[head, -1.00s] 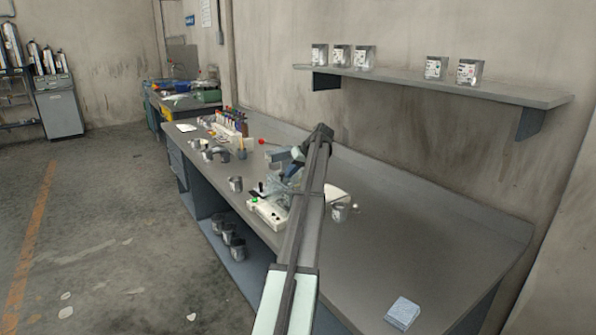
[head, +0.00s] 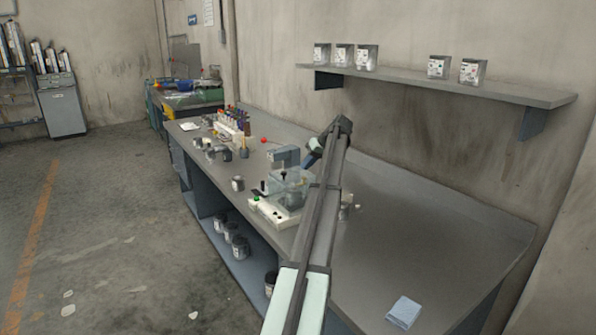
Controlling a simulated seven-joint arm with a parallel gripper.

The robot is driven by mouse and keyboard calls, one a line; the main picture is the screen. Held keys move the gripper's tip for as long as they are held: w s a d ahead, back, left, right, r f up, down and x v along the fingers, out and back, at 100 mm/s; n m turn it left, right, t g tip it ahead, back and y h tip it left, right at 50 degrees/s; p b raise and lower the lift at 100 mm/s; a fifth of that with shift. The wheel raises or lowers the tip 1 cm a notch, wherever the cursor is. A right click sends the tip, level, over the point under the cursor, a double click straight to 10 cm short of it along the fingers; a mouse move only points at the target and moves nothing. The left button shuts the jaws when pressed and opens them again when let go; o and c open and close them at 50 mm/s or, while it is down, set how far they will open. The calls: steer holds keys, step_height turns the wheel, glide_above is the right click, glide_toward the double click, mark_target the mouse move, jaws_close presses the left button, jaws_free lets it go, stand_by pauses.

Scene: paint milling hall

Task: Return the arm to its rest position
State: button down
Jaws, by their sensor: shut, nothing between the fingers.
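My arm reaches up from the bottom middle of the head view over the workbench (head: 430,225) to a bend at its top. Beyond the bend, a short pale and dark part slopes down and left behind the long link. My gripper itself cannot be made out; the arm hides that region. Just left of the arm stands a bench machine with a white base (head: 268,212), a clear bowl and a blue-grey head (head: 284,155).
A metal can (head: 346,203) is partly hidden behind my arm. Bottles (head: 232,122) and small cans stand on the left of the bench. A wall shelf (head: 420,83) holds several cans. The right of the bench is mostly clear.

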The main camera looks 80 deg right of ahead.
steer(key=v, duration=0.6)
steer(key=shift+s+r, duration=0.25)
steer(key=shift+w, duration=0.1)
